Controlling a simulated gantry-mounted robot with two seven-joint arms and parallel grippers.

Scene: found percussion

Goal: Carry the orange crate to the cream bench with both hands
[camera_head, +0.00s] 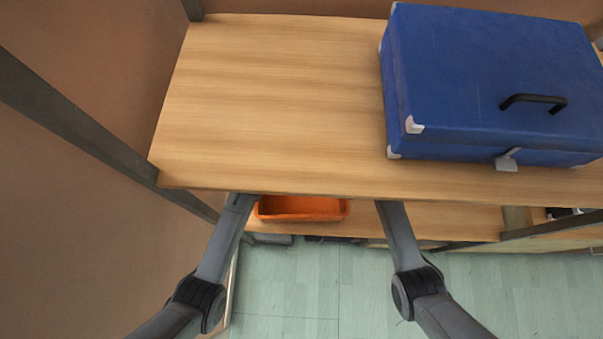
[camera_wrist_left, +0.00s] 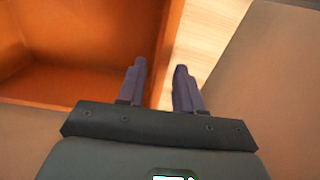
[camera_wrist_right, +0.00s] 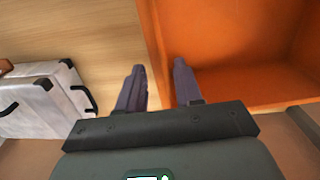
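The orange crate (camera_head: 300,208) sits on a lower wooden shelf, partly hidden under the upper shelf's front edge in the head view. It is open-topped, and the inside I see is empty. In the left wrist view the crate (camera_wrist_left: 85,75) lies to the left; my left gripper (camera_wrist_left: 160,75) is open, its fingers on either side of the crate's side-wall rim. In the right wrist view the crate (camera_wrist_right: 235,50) lies to the right; my right gripper (camera_wrist_right: 158,75) is open, its fingers likewise on either side of the opposite rim. The head view hides both grippers. I see no cream bench for certain.
A large blue case (camera_head: 490,85) stands on the upper shelf (camera_head: 270,100), right of the crate. A pale case with black corners (camera_wrist_right: 45,100) is left of the crate in the right wrist view. Dark posts stand at the shelf's sides. Floor (camera_head: 330,285) shows clear in front.

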